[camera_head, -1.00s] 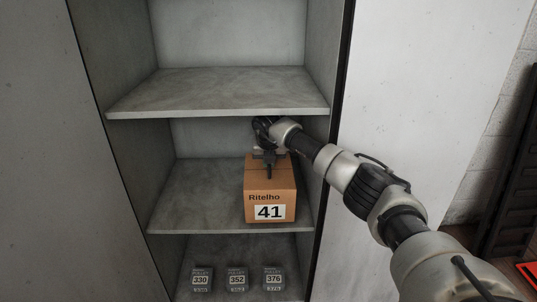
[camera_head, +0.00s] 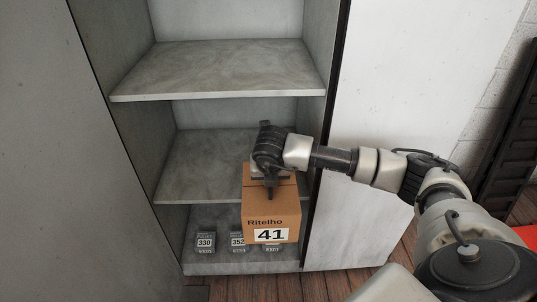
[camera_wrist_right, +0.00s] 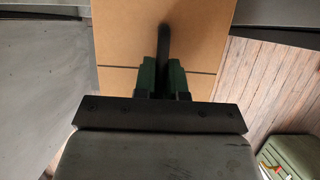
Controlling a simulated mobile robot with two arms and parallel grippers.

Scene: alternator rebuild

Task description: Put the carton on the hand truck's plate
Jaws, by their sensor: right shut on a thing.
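The carton (camera_head: 271,216) is a brown cardboard box marked "Ritelho" and "41". In the head view it is at the front of the cabinet, in front of the lower shelves, and it covers part of them. My left gripper is not in view. I cannot make out the hand truck's plate.
The grey cabinet has an upper shelf (camera_head: 220,70), a middle shelf (camera_head: 205,165) and a bottom one with several small numbered boxes (camera_head: 204,242). An orange-red surface (camera_head: 526,236) shows at the right edge, near a black ribbed object (camera_head: 510,150). A green object (camera_wrist_right: 290,157) is on the plank floor.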

